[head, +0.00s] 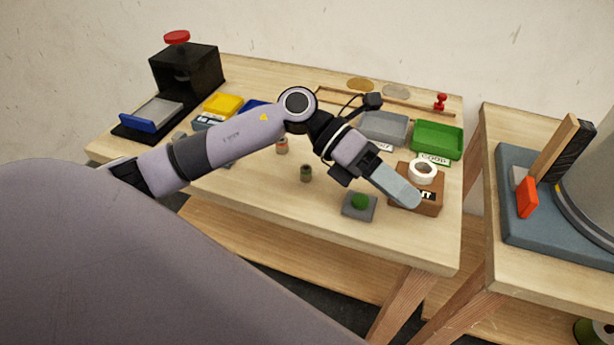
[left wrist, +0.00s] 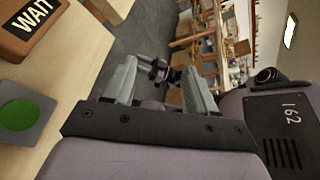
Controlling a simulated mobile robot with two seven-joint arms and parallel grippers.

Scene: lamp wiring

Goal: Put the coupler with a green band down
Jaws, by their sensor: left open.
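The coupler that seems to carry a green band (head: 306,174) is a small grey-brown cylinder standing upright near the middle of the table. My left gripper (head: 410,197) is over the table's front right, beside the brown WAIT block, well to the right of this coupler. In the left wrist view its two fingers (left wrist: 163,82) are apart, with nothing held between them. A dark jointed part (left wrist: 165,72) shows small beyond the fingers; it may be my right gripper, but its jaws are unclear. The head view does not show my right gripper.
A grey pad with a green button (head: 360,203) lies near the front edge. Another coupler (head: 282,146) stands farther back. A green tray (head: 437,139) and a grey tray (head: 384,127) are behind. My left arm covers the table's middle.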

